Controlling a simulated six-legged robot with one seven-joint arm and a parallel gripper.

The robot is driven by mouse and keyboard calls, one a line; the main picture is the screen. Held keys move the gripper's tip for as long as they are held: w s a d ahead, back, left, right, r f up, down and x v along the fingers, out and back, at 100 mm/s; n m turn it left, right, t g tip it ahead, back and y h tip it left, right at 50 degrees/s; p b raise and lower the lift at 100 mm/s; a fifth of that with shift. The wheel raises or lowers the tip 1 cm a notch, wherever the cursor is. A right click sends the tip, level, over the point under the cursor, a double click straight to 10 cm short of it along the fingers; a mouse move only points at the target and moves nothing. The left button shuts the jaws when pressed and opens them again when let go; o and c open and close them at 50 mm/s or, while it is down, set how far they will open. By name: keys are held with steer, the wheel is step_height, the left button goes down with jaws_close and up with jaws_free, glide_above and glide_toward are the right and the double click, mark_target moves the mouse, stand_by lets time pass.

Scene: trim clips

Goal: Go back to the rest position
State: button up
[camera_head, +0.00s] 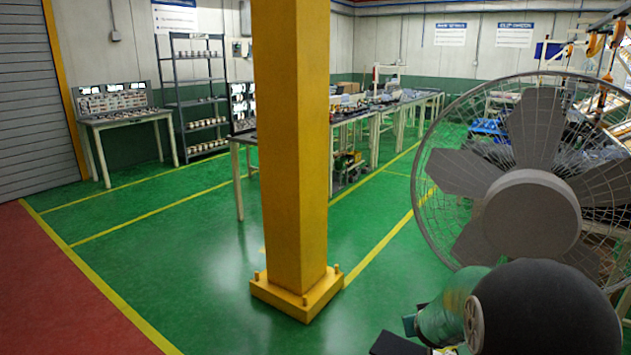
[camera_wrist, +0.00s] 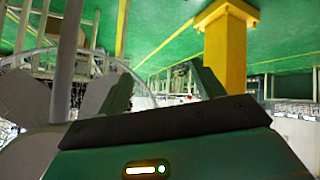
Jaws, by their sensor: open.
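My gripper (camera_wrist: 162,82) shows in the wrist view with its two dark fingers spread apart and nothing between them. In the head view my arm is folded at the bottom right, and part of my gripper (camera_head: 403,333) shows at the lower edge, with the rest cut off or hidden by the arm. It is off the floor and holds nothing that I can see.
A yellow column (camera_head: 291,150) on a square foot stands ahead; it hangs upside down in the wrist view (camera_wrist: 226,55). A large caged fan (camera_head: 532,215) stands close behind my arm at right. Workbenches (camera_head: 125,118) and shelves line the back. Green floor (camera_head: 165,260) is clear at left.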

steer(key=s+a+r+y, duration=0.2)
steer(key=s+a+r, duration=0.35)
steer(key=r, duration=0.25)
steer(key=s+a+r+g, duration=0.1)
steer(key=s+a+r, duration=0.1)
steer(key=s, duration=0.7)
steer(key=s+a+r+g, duration=0.1)
steer(key=s+r, duration=0.3)
steer(key=s, duration=0.5)
steer(key=s+a+r+g, duration=0.1)
steer(key=s+a+r, duration=0.2)
steer(key=s, duration=0.6)
steer(key=shift+r+m+g+y, duration=0.4)
steer(key=shift+r, duration=0.05)
